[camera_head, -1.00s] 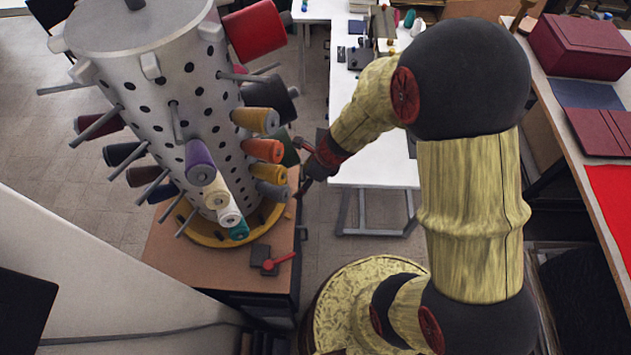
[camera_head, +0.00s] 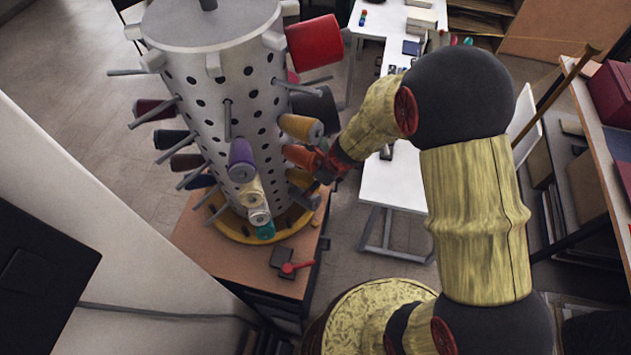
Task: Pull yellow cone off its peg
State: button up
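Cones of thread sit on pegs around a tall white perforated cylinder (camera_head: 215,115). A mustard-yellow cone (camera_head: 301,128) is on its right side. An orange cone (camera_head: 300,157) sits just below it. A paler yellow cone (camera_head: 251,193) sits lower at the front, under a purple cone (camera_head: 241,160). My gripper (camera_head: 322,170) is at the right side of the cylinder, beside the orange cone and below the mustard-yellow one. Its fingers are small and dark, and whether they touch a cone cannot be told. The lower right cones are partly hidden by it.
The cylinder stands in a yellow ring base (camera_head: 231,229) on a brown table (camera_head: 195,240). A large red cone (camera_head: 314,43) juts out at the upper right. A white table (camera_head: 390,190) stands behind my arm.

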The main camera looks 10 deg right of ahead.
jog(key=shift+c, duration=1.1)
jog(key=c, duration=0.9)
jog(key=shift+c, duration=0.2)
jog(key=shift+s+d+r, duration=0.2)
jog(key=shift+d, duration=0.05)
jog(key=shift+d, duration=0.1)
jog(key=s+d+r, duration=0.2)
jog(key=s+d, duration=0.7)
jog(key=d, duration=0.2)
jog(key=shift+s+r, duration=0.3)
jog(key=shift+s, duration=0.05)
jog(key=shift+s+d, duration=1.65)
jog(key=shift+d, duration=0.2)
